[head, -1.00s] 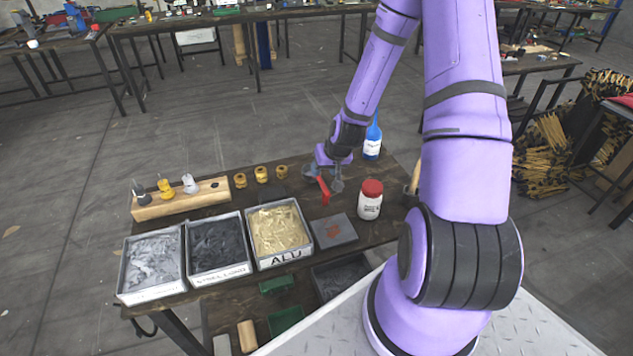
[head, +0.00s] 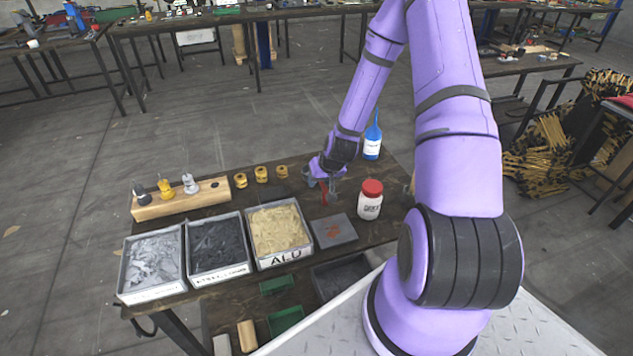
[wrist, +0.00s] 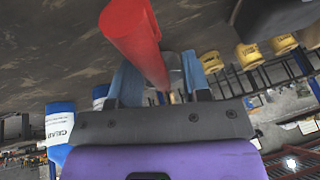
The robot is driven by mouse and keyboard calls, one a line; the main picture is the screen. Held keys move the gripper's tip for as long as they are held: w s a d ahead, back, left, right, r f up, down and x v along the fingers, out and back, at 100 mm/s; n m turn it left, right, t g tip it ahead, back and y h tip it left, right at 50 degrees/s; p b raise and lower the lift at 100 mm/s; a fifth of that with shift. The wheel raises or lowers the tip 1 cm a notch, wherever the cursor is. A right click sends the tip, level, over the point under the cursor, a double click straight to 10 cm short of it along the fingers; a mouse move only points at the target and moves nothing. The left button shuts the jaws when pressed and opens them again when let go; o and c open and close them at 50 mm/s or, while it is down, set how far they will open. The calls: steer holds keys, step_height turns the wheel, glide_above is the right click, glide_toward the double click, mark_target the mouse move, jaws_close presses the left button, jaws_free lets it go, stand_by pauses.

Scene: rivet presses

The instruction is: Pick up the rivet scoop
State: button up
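The rivet scoop shows as a red handle (head: 324,196) near the back right of the workbench, mostly behind my gripper in the head view. In the wrist view the thick red handle (wrist: 136,38) runs from the top down to between my two blue fingers. A grey part beside the handle may be the scoop's bowl; I cannot tell. My gripper (wrist: 163,78) is open, one finger on each side of the handle, with a gap visible on the right. In the head view my gripper (head: 330,184) points down at the handle.
A white jar with a red lid (head: 370,200) stands right of the gripper. A blue bottle (head: 373,140) is behind it. A grey plate (head: 335,231) lies in front. Several yellow pieces (head: 262,175) and rivet bins, including the ALU bin (head: 275,259), are left.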

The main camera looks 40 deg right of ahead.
jaws_close()
